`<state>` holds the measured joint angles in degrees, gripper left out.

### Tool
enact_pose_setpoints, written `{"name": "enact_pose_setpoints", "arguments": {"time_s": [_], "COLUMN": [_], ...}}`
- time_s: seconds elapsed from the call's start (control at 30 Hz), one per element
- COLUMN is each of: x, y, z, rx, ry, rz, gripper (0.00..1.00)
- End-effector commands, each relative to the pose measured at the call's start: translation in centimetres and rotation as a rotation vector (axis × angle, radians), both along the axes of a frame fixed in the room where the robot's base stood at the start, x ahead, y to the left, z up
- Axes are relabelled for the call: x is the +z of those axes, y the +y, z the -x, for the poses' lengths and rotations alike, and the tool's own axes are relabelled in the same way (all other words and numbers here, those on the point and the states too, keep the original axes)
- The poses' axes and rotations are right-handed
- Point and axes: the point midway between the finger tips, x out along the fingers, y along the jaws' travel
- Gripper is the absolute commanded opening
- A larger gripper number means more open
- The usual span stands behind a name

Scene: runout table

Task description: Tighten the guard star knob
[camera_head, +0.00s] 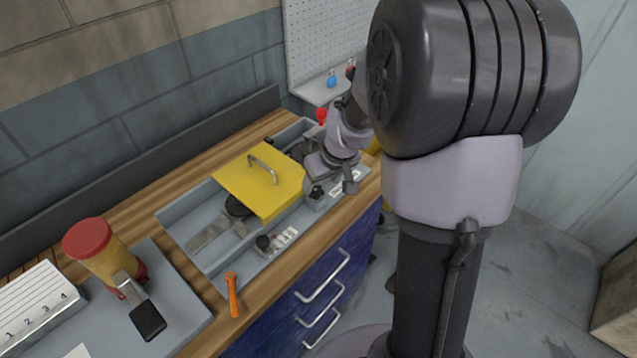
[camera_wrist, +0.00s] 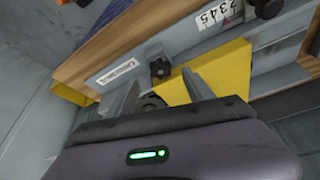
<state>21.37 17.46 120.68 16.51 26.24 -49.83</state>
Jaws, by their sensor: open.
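The yellow guard (camera_head: 240,178) with its metal handle (camera_head: 263,168) sits over the grey runout table (camera_head: 180,222). It also shows in the wrist view (camera_wrist: 222,72). A black star knob (camera_wrist: 160,69) stands at the guard's edge, ahead of and between the finger lines. What looks like the same knob (camera_head: 316,192) shows in the head view beside my gripper (camera_head: 334,188). My gripper (camera_wrist: 160,80) is open and points toward the knob, with nothing held. I cannot tell how far the fingertips are from the knob. A second dark part (camera_wrist: 151,101) is partly hidden by the gripper body.
Another black knob (camera_head: 264,242) sits beside a number strip (camera_head: 284,238) at the table's front. An orange tool (camera_head: 233,295) lies near the bench edge. A pegboard (camera_head: 325,40) rises behind.

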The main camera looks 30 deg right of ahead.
Motion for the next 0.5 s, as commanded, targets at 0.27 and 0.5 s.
{"name": "enact_pose_setpoints", "arguments": {"time_s": [0.27,0.5], "x": [8.7,11.6], "y": [-0.2,-0.2], "z": [3.3,4.8], "rx": [-0.001,0.000], "ry": [-0.004,0.000], "rz": [0.002,0.001], "gripper": [0.60,0.60]}}
